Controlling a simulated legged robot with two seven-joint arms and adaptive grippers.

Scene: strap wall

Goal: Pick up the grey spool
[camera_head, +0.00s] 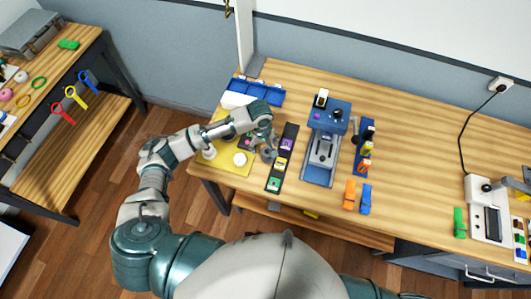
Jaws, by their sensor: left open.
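My left gripper (270,145) is open at the right edge of the yellow mat (220,166), its fingers pointing down. A small grey round thing (268,154), which looks like the grey spool, is right at the fingertips. It is partly hidden by them, and I cannot tell whether they touch it. My right gripper is out of view.
A black strip (283,158) with coloured items lies just right of the gripper. Blue bins (268,95) stand behind it. A blue-and-grey press (322,150) and orange and blue clamps (350,194) are farther right. The table front between the clamps and the green item (459,222) is clear.

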